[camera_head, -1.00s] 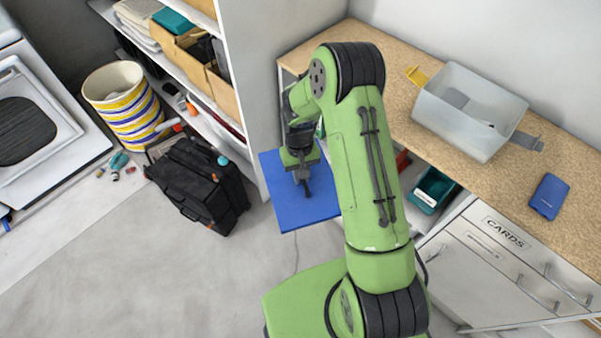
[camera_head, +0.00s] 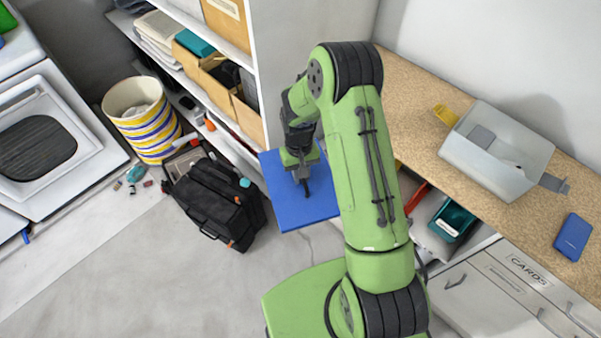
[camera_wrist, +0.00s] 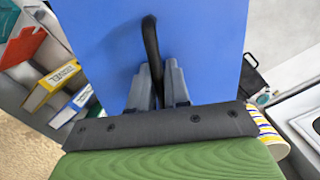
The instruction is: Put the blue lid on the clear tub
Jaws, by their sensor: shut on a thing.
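The blue lid (camera_head: 290,206) is a flat square panel held in the air left of my green arm. My gripper (camera_head: 305,184) is shut on the lid's dark handle. In the wrist view the gripper (camera_wrist: 160,88) has both fingers closed on the black handle (camera_wrist: 151,45) in front of the blue lid (camera_wrist: 205,50). The clear tub (camera_head: 490,165) stands open on the worktop at the right, with yellow and grey clips folded out at its ends. It is well apart from the lid. A grey patch and a small dark item show inside it.
A blue box-like item (camera_head: 573,236) lies on the cork-coloured worktop (camera_head: 410,95) right of the tub. A tall shelf unit (camera_head: 300,40) stands behind the lid. A black bag (camera_head: 215,205) and a striped bin (camera_head: 145,125) are on the floor at left. Floor in front is clear.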

